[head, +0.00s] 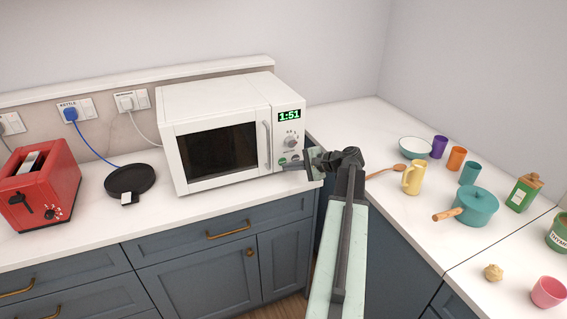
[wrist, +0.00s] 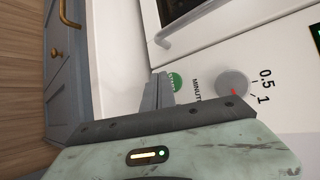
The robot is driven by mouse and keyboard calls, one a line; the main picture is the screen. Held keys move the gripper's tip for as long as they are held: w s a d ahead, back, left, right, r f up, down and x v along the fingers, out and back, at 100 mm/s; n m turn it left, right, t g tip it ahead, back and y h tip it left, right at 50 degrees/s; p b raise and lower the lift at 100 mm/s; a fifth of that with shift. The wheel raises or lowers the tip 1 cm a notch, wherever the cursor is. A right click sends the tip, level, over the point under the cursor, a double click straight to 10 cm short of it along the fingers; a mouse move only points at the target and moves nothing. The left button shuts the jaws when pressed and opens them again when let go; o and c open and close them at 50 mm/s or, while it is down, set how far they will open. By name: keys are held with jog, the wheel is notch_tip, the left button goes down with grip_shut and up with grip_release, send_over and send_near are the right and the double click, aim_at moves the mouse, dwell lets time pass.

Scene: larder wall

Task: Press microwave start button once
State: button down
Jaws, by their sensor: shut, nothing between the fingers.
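The white microwave (head: 215,95) stands on the counter with its door shut and a lit display (head: 289,115) reading 1:51. Its control panel has a grey dial (head: 291,141) and a green start button (head: 283,161) below it. In the wrist view the green button (wrist: 175,82) shows beside the dial (wrist: 232,84), partly covered by my fingers. My gripper (head: 287,167) is shut and empty, with its tips at or very near the green button. I cannot tell whether the tips touch it or whether it is pushed in. It also shows in the wrist view (wrist: 163,80).
A red toaster (head: 42,185) and a black kettle base (head: 130,179) stand left of the microwave. On the right counter are a yellow jug (head: 413,177), a wooden spoon (head: 388,170), a teal pot (head: 474,207) and several cups. Bare counter lies before the microwave.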

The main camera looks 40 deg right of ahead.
jog(key=shift+s+a, duration=0.1)
jog(key=s, duration=0.1)
jog(key=s+a, duration=0.1)
jog(key=s, duration=0.2)
jog(key=shift+s+a, duration=0.3)
jog(key=shift+a, duration=0.1)
dwell(0.8)
